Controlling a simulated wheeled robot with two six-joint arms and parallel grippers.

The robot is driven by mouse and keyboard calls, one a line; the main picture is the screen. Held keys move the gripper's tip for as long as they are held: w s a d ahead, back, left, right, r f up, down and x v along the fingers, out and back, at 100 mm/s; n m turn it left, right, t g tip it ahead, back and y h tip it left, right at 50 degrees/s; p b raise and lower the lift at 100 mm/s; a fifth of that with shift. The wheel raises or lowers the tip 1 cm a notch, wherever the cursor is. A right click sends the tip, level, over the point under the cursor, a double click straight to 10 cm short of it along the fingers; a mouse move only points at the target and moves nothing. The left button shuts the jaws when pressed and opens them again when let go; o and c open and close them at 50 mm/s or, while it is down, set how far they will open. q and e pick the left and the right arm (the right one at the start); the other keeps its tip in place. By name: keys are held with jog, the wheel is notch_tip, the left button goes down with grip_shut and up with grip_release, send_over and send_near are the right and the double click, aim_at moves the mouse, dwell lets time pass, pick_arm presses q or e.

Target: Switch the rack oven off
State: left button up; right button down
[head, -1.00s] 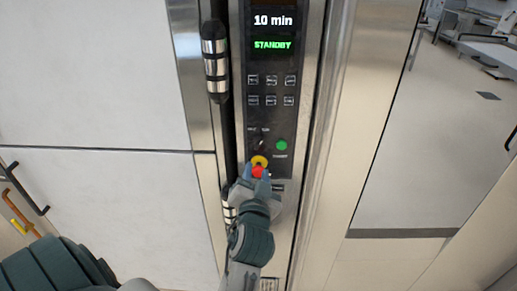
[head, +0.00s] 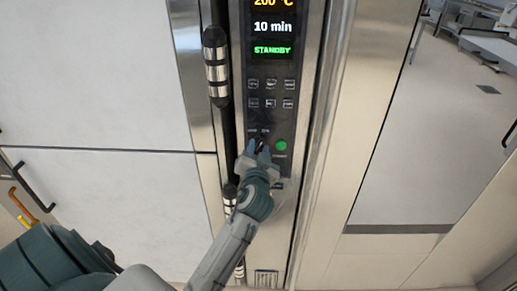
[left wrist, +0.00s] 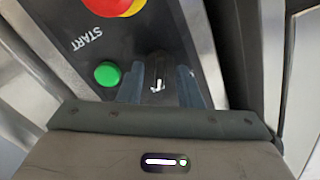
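The oven's black control panel (head: 271,118) is upright, its display (head: 271,49) reading 200 °C, 10 min and STANDBY. A small dark rotary switch (head: 261,143) sits low on the panel, left of the green button (head: 281,146). My left gripper (head: 259,147) is at this switch, its fingers apart on either side of it. In the left wrist view the switch (left wrist: 157,70) stands between the two open fingertips; I cannot tell whether they touch it. The green START button (left wrist: 107,74) and the red-and-yellow emergency stop (left wrist: 115,5) show there. My right gripper is not in view.
A vertical door handle (head: 216,65) with black and steel bands stands just left of the panel. Two rows of small keys (head: 271,94) lie above the switch. White wall panels (head: 95,75) are at left, and open floor (head: 420,150) is at right.

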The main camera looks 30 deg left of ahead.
pick_arm(q)
grip_shut()
